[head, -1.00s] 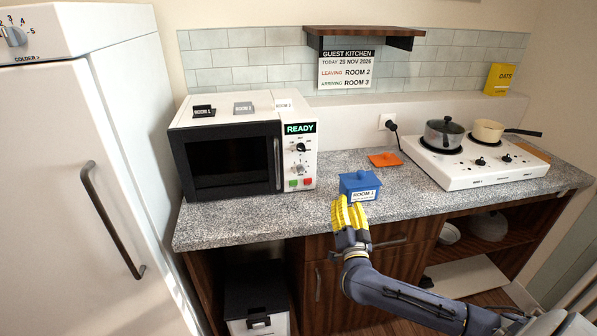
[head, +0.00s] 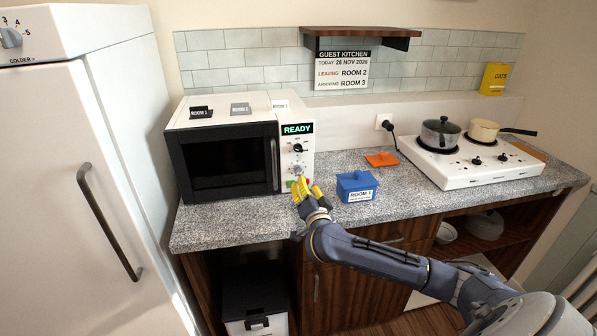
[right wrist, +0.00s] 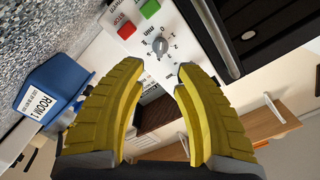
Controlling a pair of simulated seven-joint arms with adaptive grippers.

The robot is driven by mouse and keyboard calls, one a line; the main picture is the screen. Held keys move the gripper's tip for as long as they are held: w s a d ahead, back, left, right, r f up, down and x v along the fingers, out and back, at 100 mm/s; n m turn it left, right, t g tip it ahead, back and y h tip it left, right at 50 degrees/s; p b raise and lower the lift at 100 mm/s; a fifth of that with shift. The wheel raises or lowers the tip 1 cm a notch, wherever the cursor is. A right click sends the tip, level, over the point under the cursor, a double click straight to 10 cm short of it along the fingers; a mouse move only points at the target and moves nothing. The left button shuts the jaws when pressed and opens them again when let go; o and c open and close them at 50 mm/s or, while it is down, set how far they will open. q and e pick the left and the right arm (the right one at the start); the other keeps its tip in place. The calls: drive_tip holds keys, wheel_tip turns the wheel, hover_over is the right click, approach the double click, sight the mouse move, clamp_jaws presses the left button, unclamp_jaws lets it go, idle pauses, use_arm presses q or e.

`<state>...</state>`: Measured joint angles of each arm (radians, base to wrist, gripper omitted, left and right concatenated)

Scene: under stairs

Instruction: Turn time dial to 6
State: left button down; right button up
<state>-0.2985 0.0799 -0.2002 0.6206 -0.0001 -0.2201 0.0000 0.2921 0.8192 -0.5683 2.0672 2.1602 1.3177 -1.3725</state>
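The white microwave with a black door (head: 225,160) stands at the left of the counter, and its display reads READY. The grey time dial (right wrist: 160,46) is on its control panel, with "min" and small numbers around it. It also shows low on the panel in the head view (head: 297,170). The dial's exact setting is too small to tell. My right gripper (head: 308,187) has yellow fingers and is just in front of the panel's lower part. In the right wrist view its fingers (right wrist: 160,70) are apart and empty, with the dial beyond the gap, not touched. My left gripper is out of view.
A blue lidded box labelled ROOM 1 (head: 356,186) stands right of my right gripper. Green (right wrist: 150,8) and red (right wrist: 126,30) buttons sit close to the dial. An orange lid (head: 382,159) and a white hob (head: 470,160) with two pots are farther right.

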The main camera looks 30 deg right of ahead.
sight(299, 171)
drive_tip(key=x, duration=1)
drive_tip(key=shift+w+f, duration=0.1)
drive_tip(key=shift+o, duration=0.2)
clamp_jaws()
